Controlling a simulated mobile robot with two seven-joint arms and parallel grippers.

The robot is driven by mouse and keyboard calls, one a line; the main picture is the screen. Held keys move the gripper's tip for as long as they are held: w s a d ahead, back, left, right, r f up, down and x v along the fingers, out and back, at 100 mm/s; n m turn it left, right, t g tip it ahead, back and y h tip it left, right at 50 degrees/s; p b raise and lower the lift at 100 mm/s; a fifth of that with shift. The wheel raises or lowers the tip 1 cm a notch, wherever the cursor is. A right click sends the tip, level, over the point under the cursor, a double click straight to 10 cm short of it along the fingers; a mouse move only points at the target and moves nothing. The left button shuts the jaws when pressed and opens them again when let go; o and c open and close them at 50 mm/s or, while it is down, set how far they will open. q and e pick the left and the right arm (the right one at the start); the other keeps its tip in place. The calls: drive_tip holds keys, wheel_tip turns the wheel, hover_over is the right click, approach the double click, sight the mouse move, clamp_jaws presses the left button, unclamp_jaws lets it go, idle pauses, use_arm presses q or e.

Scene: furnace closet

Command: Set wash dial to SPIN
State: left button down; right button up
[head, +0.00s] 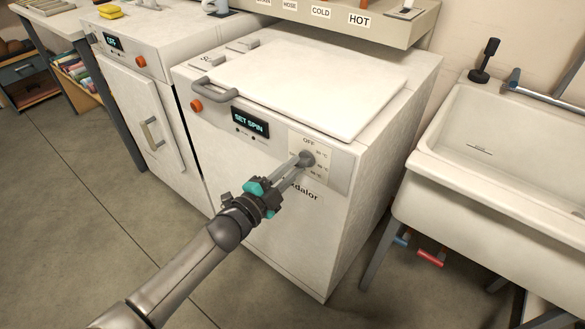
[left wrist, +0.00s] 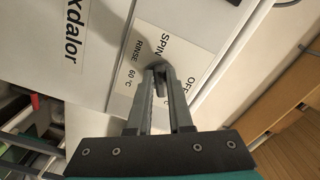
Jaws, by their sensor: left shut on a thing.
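The white washing machine (head: 270,215) stands in the middle of the head view. Its display (head: 250,122) reads "SET SPIN". The grey wash dial (head: 307,157) sits on a pale label plate at the right of the front panel. My left gripper (head: 300,161) reaches it from the lower left and is shut on the dial. In the left wrist view the fingertips (left wrist: 162,75) close around the dial, and the label plate (left wrist: 178,53) shows OFF, SPIN, RINSE and 60 °C. The fingers hide much of the dial, so I cannot tell where it points. My right gripper is out of view.
The washer's lid (head: 310,85) is closed, with a grey handle (head: 215,88) and an orange button (head: 196,105) nearby. A second white machine (head: 140,100) stands to the left. A white sink (head: 500,150) stands to the right. The floor in front is clear.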

use_arm(q)
drive_tip(key=shift+r+m, duration=0.1)
drive_tip(key=shift+m, duration=0.8)
drive_tip(key=c, duration=0.8)
unclamp_jaws()
drive_tip(key=shift+a, duration=0.1)
